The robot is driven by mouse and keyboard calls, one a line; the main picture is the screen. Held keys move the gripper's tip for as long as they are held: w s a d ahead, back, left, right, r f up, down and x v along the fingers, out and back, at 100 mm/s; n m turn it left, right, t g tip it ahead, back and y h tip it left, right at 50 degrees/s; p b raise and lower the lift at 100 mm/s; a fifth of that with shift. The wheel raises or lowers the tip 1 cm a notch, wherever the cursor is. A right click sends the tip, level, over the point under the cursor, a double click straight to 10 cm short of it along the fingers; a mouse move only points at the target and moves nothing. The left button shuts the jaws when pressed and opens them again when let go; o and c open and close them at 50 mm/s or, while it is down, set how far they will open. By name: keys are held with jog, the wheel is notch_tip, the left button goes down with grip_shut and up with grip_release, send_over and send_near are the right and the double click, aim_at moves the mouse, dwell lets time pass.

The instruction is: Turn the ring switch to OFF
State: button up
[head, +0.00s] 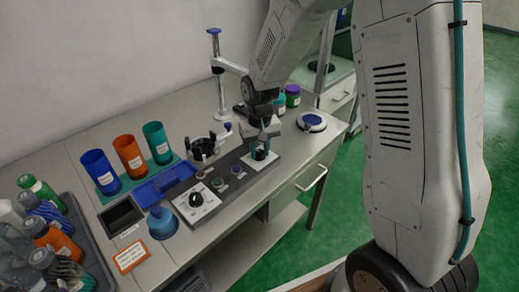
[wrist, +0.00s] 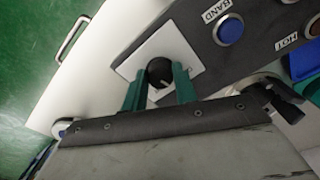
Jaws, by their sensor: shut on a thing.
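A black rotary knob (wrist: 159,71) with a pale pointer mark sits on a white square plate (wrist: 183,45) at one end of the dark control panel (wrist: 207,58). My gripper (wrist: 161,82) has its teal fingers on either side of this knob and is shut on it. In the head view my gripper (head: 261,150) reaches down onto the panel's right end and partly hides the knob and plate. The plate's lettering is not readable. A second dial (head: 196,199) on a white plate is at the panel's left end, away from my gripper.
Small buttons lie between the dials; a blue one (wrist: 230,29) is labelled BAND. A clamp-like holder (head: 203,147) and a post (head: 215,70) with a side arm stand behind the panel. Coloured cups (head: 130,157) and a bottle crate (head: 97,262) are to the left.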

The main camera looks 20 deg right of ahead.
aim_at(260, 152)
jog(key=n, duration=0.6)
jog(key=shift+d+n, duration=0.1)
jog(key=shift+n, duration=0.2)
dwell(0.4)
jog(key=o, duration=1)
jog(key=shift+c, duration=0.2)
notch_tip(260, 152, up, 8)
jog(key=shift+f, duration=0.1)
